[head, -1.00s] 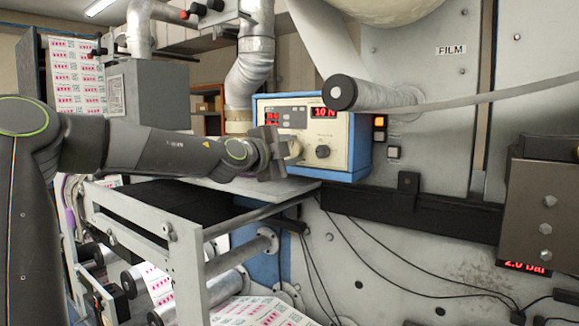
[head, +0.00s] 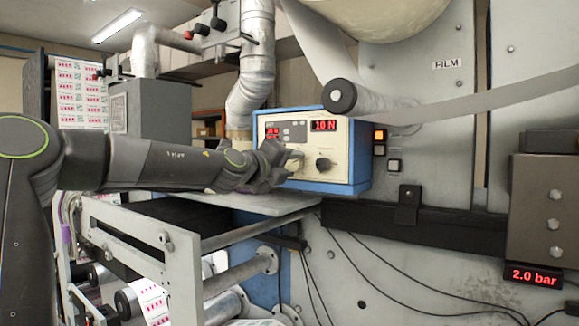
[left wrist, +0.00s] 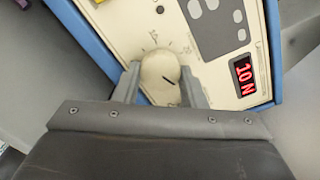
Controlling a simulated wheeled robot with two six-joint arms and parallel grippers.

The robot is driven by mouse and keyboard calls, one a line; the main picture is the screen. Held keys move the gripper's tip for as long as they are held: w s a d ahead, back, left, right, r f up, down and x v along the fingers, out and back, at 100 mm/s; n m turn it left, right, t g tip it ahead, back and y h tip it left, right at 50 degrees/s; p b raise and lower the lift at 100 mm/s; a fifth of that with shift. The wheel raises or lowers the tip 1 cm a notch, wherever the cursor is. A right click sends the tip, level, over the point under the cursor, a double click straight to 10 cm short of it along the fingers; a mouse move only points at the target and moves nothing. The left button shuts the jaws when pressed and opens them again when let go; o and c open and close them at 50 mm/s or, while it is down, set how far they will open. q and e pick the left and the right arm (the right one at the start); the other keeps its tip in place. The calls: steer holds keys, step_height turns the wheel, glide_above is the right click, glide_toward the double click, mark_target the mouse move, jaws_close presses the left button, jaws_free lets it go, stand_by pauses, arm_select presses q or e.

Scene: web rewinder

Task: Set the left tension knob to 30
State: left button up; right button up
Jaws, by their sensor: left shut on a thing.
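A blue-edged control box (head: 350,175) with a cream front panel stands in the middle of the head view. Its right red display (head: 324,126) reads 10 N. It also shows rotated in the left wrist view (left wrist: 243,76). My left gripper (head: 284,163) is at the left part of the panel. In the left wrist view its two fingers (left wrist: 160,88) are shut on a round cream knob (left wrist: 158,72), one on each side. The knob has a dark pointer line, and small scale marks lie around it. A dark knob (head: 323,164) sits to its right, free. My right gripper is out of view.
The box stands by a grey shelf plate (head: 290,204). A film roller (head: 342,96) hangs above it. A lower right display (head: 533,275) reads 2.0 bar. Cables hang below.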

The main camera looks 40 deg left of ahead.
arm_select(q)
steer(key=shift+a+r+m, duration=0.15)
steer(key=shift+r+m, duration=0.2)
steer(key=shift+m, duration=0.15)
steer(key=o, duration=0.8)
steer(key=shift+c, duration=0.2)
steer(key=shift+o, duration=1.1)
steer(key=shift+w+f, duration=0.15)
steer(key=shift+f, duration=0.1)
